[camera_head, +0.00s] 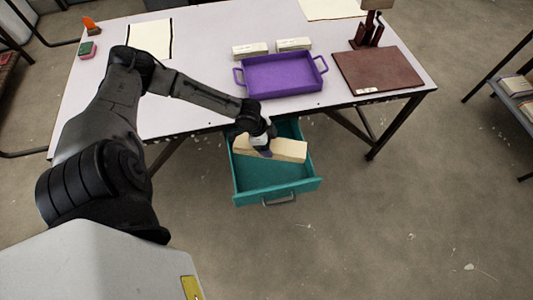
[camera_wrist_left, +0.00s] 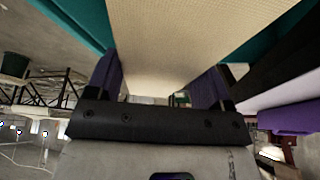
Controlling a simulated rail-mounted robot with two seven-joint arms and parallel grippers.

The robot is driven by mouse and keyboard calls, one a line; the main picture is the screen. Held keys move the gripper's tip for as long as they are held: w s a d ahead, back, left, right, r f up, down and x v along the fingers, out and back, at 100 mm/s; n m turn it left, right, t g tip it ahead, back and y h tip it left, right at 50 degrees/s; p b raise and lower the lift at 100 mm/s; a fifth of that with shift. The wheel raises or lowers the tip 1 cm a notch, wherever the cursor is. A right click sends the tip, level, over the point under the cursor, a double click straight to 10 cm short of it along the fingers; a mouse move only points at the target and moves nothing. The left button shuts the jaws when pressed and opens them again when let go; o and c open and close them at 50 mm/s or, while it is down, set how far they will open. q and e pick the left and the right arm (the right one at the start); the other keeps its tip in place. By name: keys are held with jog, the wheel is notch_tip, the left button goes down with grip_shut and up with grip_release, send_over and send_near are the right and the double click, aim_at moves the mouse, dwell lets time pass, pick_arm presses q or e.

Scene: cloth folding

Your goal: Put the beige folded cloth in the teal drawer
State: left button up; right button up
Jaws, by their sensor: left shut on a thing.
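The beige folded cloth (camera_head: 288,150) is over the open teal drawer (camera_head: 270,190), near its back half. My left gripper (camera_head: 264,150) is shut on the cloth, with the arm reaching in from the left. In the left wrist view the cloth (camera_wrist_left: 180,40) fills the space between the two purple-padded fingers (camera_wrist_left: 165,85). Teal drawer walls (camera_wrist_left: 80,20) show beside it there. I cannot tell whether the cloth touches the drawer floor. The drawer's front part is empty. My right gripper is not in view.
The drawer sits under the front edge of a pale table (camera_head: 200,75). On the table are a purple tray (camera_head: 283,88), two pale folded stacks (camera_head: 250,49), a brown board (camera_head: 378,70) and a dark-edged white sheet (camera_head: 150,38). The floor in front is clear.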

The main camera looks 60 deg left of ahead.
pick_arm(q)
notch_tip(320, 180, down, 11)
jog(key=b, duration=0.3)
jog(key=shift+f+b, duration=0.15)
jog(key=shift+b, duration=0.2)
jog(key=shift+a+f, duration=0.15)
jog(key=shift+a, duration=0.15)
jog(key=a+b, duration=0.1)
jog(key=w+a+b, duration=0.1)
jog(key=a, duration=0.1)
jog(key=shift+a, duration=0.3)
jog(key=shift+f+b, duration=0.4)
jog(key=shift+f, duration=0.05)
jog(key=shift+d, duration=0.2)
jog(key=o, duration=1)
jog(key=shift+f, duration=0.1)
jog(key=shift+o, duration=0.2)
